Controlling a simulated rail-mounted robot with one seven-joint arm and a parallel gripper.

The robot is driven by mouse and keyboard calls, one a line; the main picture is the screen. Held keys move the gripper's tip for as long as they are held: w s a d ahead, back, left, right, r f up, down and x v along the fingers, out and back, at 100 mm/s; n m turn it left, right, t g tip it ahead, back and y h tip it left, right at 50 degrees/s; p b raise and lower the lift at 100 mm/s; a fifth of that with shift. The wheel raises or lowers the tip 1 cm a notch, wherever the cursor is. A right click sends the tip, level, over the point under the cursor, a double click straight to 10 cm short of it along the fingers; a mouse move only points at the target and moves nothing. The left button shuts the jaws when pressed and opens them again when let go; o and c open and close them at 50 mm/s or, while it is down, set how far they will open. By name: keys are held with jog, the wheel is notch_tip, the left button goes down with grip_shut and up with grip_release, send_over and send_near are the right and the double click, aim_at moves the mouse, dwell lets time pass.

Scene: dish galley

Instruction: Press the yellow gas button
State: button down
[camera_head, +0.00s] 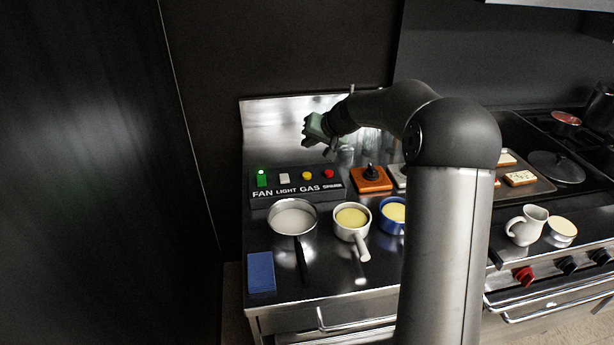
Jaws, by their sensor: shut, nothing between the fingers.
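The yellow gas button (307,176) is a small round button on a dark control panel (263,198) at the back of the steel counter. The label GAS stands below it. On the same panel are a green FAN switch (262,179), a pale LIGHT button (284,179) and a red button (329,174) on the right. My gripper (308,143) is above and behind the yellow button in the picture, apart from the panel. It is shut and empty. Its fingertips are small and dark against the steel backsplash.
A pan (292,220), a white pot (351,218) and a blue pot (391,226) stand in front of the panel. A blue block (261,273) lies front left. An orange-brown base with a black knob (371,180) sits right of the panel. My arm hides the counter's right part.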

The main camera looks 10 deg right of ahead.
aim_at(309, 176)
notch_tip(309, 176, down, 7)
jog(key=b, duration=0.4)
jog(key=shift+f+b, duration=0.2)
jog(key=shift+b, duration=0.2)
jog(key=shift+f+b, duration=0.25)
jog(key=shift+b, duration=0.05)
jog(key=shift+f, duration=0.1)
dwell(1.2)
jog(key=shift+f+b, duration=0.35)
jog(key=shift+b, duration=0.3)
jog(key=shift+f+b, duration=0.4)
jog(key=shift+b, duration=0.15)
dwell(0.4)
jog(key=shift+r, duration=0.1)
dwell(0.3)
jog(key=shift+r+p, duration=0.4)
jog(key=shift+r, duration=0.35)
jog(key=shift+r, duration=0.1)
